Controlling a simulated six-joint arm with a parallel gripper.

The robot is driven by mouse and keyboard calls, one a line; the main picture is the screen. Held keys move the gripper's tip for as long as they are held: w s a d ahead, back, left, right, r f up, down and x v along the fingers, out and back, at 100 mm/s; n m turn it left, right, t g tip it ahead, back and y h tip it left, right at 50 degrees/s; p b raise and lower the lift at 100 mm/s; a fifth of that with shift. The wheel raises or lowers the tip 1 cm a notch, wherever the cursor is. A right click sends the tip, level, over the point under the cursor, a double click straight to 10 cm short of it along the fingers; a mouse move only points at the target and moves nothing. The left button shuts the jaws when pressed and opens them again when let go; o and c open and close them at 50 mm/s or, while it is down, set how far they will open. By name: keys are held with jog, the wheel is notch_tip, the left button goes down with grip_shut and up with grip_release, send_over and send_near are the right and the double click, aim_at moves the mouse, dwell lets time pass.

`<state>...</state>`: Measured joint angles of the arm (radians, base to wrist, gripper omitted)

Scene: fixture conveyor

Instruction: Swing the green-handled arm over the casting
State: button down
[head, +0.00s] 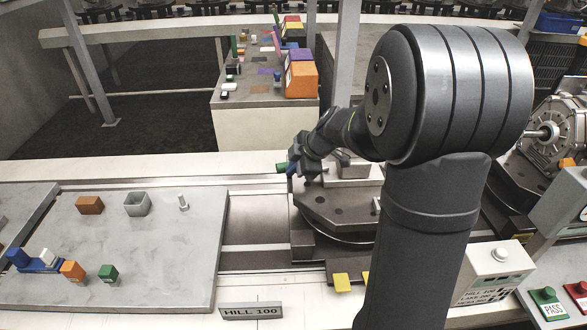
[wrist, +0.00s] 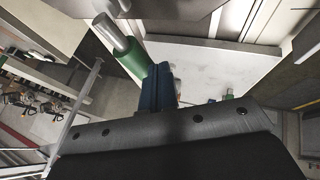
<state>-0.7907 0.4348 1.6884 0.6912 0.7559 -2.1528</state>
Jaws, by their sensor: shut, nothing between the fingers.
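The green handle (head: 282,167) shows at the left of the fixture plate (head: 322,204) in the head view. In the wrist view the green handle (wrist: 131,60) with its metal end lies at upper left, right beside my blue fingers. My gripper (head: 291,171) is shut and empty next to the handle; its fingers (wrist: 157,84) also show in the wrist view. I cannot tell whether they touch the handle. A pale block on the fixture is partly hidden behind my arm; I cannot tell whether it is the casting. Most of the swinging arm is hidden by my wrist.
A grey board (head: 165,250) at left carries an orange-brown block (head: 90,205), a grey cup (head: 137,204) and small coloured parts. A HILL 100 sign (head: 251,311) stands in front. A control box (head: 492,272) is at right. A metal housing (head: 555,137) stands at far right.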

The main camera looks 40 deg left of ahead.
jog(key=shift+w+a, duration=0.2)
jog(key=shift+a, duration=0.85)
jog(key=s+d+r, duration=0.3)
jog(key=d+r, duration=0.5)
jog(key=r, duration=0.1)
jog(key=shift+s+d, duration=0.2)
